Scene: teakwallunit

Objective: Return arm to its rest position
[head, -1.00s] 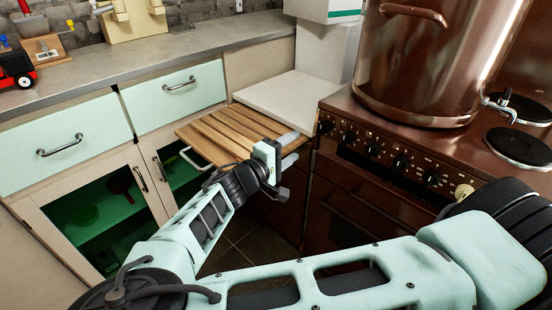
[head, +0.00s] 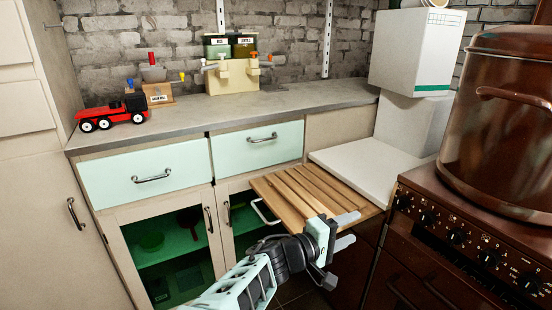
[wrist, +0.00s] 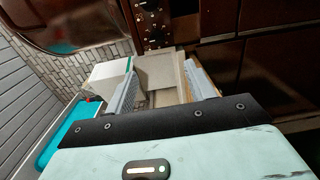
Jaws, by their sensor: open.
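My gripper (head: 346,230) is at the lower middle of the head view, at the end of my pale green and black arm. Its two grey fingers point right and are apart, with nothing between them. In the picture it overlaps the front right edge of a slatted wooden board (head: 292,192); I cannot tell how far apart they are in depth. The wrist view shows both fingers of my gripper (wrist: 163,90) apart and empty.
The brown stove (head: 450,235) with a large copper pot (head: 500,120) stands at right. Pale green drawers (head: 150,175) and glass-door cabinets lie left. The grey counter (head: 190,120) holds a red toy truck (head: 112,114) and a dispenser stand (head: 233,82). A white box (head: 410,50) stands at back right.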

